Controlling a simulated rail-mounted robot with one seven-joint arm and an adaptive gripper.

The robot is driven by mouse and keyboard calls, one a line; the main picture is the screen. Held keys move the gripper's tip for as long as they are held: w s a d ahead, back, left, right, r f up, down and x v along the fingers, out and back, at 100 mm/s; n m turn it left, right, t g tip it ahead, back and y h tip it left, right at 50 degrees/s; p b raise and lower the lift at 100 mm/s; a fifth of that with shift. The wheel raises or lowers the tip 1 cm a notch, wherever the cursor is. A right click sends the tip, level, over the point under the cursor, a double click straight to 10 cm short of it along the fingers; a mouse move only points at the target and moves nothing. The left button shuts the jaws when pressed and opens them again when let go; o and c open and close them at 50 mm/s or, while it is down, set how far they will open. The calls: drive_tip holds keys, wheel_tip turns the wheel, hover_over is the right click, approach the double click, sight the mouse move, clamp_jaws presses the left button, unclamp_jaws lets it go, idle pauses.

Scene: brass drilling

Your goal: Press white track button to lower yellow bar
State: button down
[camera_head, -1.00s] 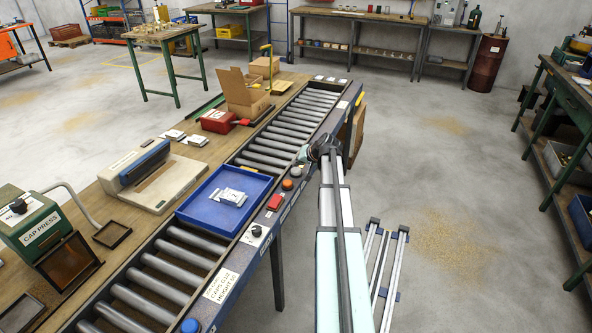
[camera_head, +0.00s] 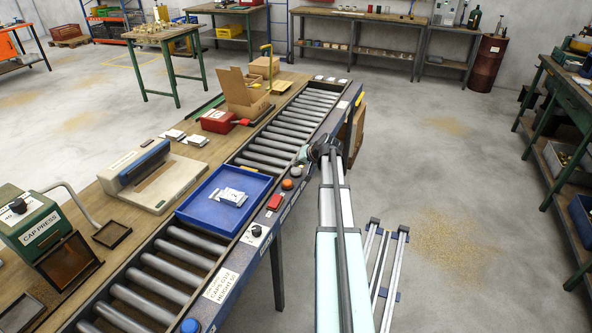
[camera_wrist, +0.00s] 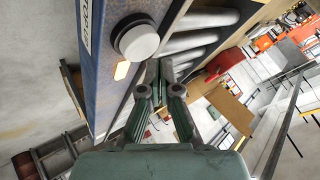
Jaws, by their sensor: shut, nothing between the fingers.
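The white round button (camera_wrist: 138,40) with a dark collar sits on the blue side rail of the roller track, at upper left in the wrist view. My gripper (camera_wrist: 158,72) is shut and empty. Its fingertips show to the right of the button and below it in the picture, apart from it. In the head view my gripper (camera_head: 303,154) is small, over the track's right rail, beside a pale button (camera_head: 295,171).
An orange button (camera_head: 287,184), a red switch (camera_head: 275,202) and a black knob (camera_head: 256,231) line the same rail nearer the camera. A blue tray (camera_head: 186,208) with white cards sits on the rollers. An open cardboard box (camera_head: 245,92) stands left of the track.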

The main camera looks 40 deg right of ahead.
sight(297, 170)
drive_tip(key=shift+f, duration=0.35)
drive_tip(key=shift+f+b, duration=0.35)
drive_tip(key=shift+b, duration=0.15)
idle(0.4)
drive_tip(key=shift+r, duration=0.15)
drive_tip(key=shift+r+p, duration=0.3)
drive_tip(key=shift+r, duration=0.35)
drive_tip(key=shift+r+p, duration=1.1)
drive_tip(key=shift+r, duration=1.95)
